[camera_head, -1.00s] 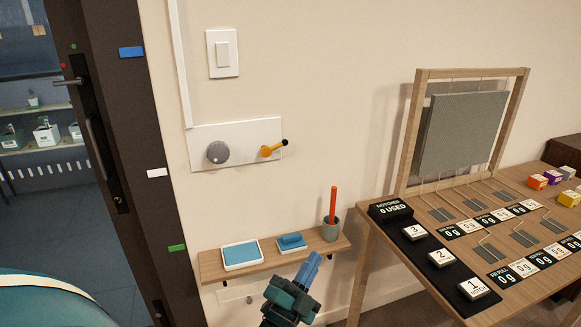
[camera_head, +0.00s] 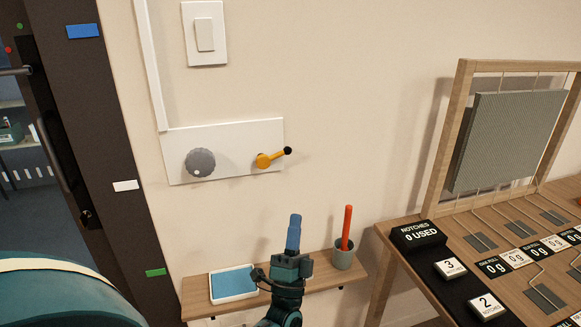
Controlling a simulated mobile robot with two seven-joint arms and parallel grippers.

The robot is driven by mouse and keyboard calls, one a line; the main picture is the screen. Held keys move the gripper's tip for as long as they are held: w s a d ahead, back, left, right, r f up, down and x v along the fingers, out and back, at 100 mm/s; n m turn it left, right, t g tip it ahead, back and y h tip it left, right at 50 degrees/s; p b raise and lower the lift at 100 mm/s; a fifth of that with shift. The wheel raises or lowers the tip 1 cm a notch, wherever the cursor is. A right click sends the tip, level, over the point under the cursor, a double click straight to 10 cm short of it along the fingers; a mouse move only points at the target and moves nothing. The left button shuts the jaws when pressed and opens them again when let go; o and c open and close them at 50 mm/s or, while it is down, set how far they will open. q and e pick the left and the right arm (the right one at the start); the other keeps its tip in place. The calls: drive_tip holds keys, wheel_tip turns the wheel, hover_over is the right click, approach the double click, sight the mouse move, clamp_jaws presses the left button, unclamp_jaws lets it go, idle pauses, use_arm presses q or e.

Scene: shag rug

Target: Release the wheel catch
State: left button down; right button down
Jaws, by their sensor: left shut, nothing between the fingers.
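A white panel (camera_head: 228,140) on the wall carries a round grey knob (camera_head: 200,162) at left and an orange lever (camera_head: 264,160) with a black ball end at right. Which part is the wheel catch I cannot tell for sure. The lever points right and slightly up. My left gripper (camera_head: 294,222) is shut and empty, with blue fingers pointing up. It is below and a little right of the lever, apart from it in the picture, in front of the small shelf. My right gripper is not in view.
A wooden wall shelf (camera_head: 195,304) holds a blue-and-white tray (camera_head: 233,284) and a grey cup (camera_head: 343,256) with a red stick (camera_head: 347,226). A wooden table (camera_head: 470,235) with a loom-like frame stands at right. A dark door frame (camera_head: 90,110) is at left. A light switch (camera_head: 205,35) is above.

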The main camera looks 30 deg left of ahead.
use_arm(q)
drive_tip(key=shift+r, duration=0.1)
drive_tip(key=shift+s+a+f+p+x, duration=0.1)
drive_tip(key=shift+a+p+x, duration=0.35)
drive_tip(key=shift+x, duration=1.65)
drive_tip(key=shift+s+a+f+p+x, duration=0.1)
drive_tip(key=shift+a+p+x, duration=0.3)
drive_tip(key=shift+x, duration=1.75)
drive_tip(key=shift+s+a+f+p+x, duration=0.15)
drive_tip(key=shift+a+x, duration=0.45)
drive_tip(key=shift+x, duration=1.5)
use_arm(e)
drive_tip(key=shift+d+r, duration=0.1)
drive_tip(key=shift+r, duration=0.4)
